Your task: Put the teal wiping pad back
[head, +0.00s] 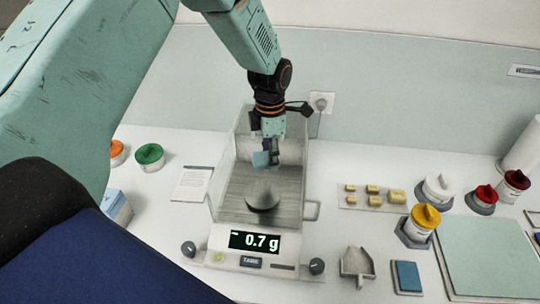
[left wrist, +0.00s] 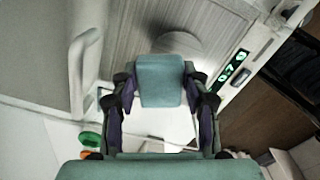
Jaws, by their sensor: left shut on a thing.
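The teal wiping pad (head: 261,159) is held by my left gripper (head: 268,150) above the weighing plate of the balance. In the left wrist view the pad (left wrist: 161,80) sits between the two fingers of the left gripper (left wrist: 162,92), which are shut on it. The pad is inside the balance's clear-walled chamber area, above the round pan (head: 262,195); I cannot tell whether it touches anything below. My right gripper is not in view.
The balance (head: 248,262) reads -0.7 g. Its clear walls stand around the pan. To the right are a scoop (head: 357,264), a blue pad-like block (head: 407,277), a yellow-capped jar (head: 424,220) and small weights (head: 373,201). A green-lidded jar (head: 149,154) stands left.

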